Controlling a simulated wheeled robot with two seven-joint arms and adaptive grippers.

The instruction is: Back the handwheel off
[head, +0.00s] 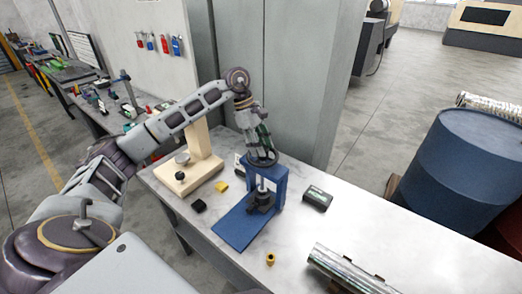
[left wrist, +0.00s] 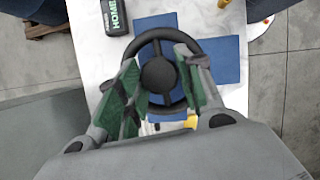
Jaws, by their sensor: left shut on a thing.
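The handwheel (head: 264,160) is a dark ring with a round hub, on top of a blue press frame (head: 282,187) with a blue base plate (head: 236,230). In the left wrist view the handwheel (left wrist: 158,75) lies between the two green-padded fingers. My left gripper (head: 262,152) reaches down on it from above and is shut on it; it also shows in the left wrist view (left wrist: 160,85). A screw and a dark block (head: 262,201) sit below the wheel inside the frame. The fingers hide part of the rim. My right gripper is not in view.
A wooden stand (head: 203,150) is to the left of the press. A dark box (head: 317,198) is to its right.

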